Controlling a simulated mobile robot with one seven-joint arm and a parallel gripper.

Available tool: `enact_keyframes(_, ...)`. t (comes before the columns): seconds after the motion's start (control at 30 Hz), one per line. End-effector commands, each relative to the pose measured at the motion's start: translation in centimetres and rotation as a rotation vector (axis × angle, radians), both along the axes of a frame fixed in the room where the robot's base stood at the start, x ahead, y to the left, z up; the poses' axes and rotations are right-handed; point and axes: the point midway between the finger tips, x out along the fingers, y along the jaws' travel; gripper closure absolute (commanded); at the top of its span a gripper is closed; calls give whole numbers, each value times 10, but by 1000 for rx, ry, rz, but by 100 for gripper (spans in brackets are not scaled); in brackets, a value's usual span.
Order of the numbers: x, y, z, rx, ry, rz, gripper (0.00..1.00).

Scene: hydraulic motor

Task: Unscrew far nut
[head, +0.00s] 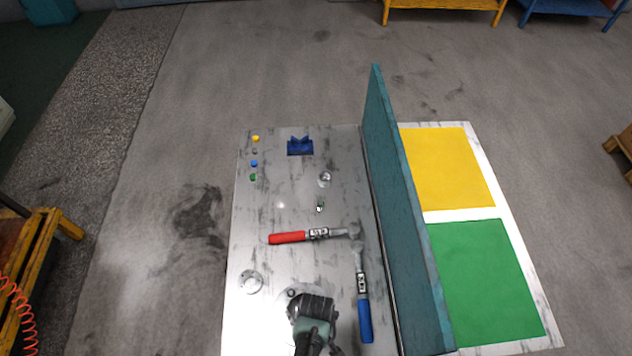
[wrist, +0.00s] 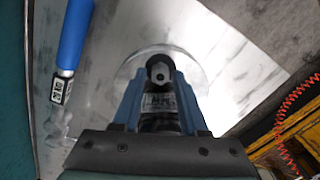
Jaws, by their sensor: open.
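My gripper (wrist: 158,72) is open, low in the wrist view, with a blue finger on each side. Between the fingers is a dark labelled body (wrist: 160,108) topped by a small grey round piece with a central hole (wrist: 159,73). I cannot tell whether this piece is the far nut, or whether the fingers touch it. A round, pale ring on the metal table shows beyond the fingertips. In the head view, the dark end of my arm (head: 312,308) is over the front of the table and hides what is beneath it.
On the metal table (head: 260,215) lie a red-handled wrench (head: 288,238) and a blue-handled wrench (head: 365,318). A blue notched block (head: 300,147) and several small coloured pieces sit at the back.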

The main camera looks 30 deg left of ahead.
Motion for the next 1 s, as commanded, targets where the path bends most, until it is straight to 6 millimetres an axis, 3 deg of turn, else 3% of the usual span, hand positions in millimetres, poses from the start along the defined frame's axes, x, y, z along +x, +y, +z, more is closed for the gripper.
enact_keyframes(0.3,0,0,0,0,0,-326,57)
enact_keyframes(1.0,0,0,0,0,0,-341,57)
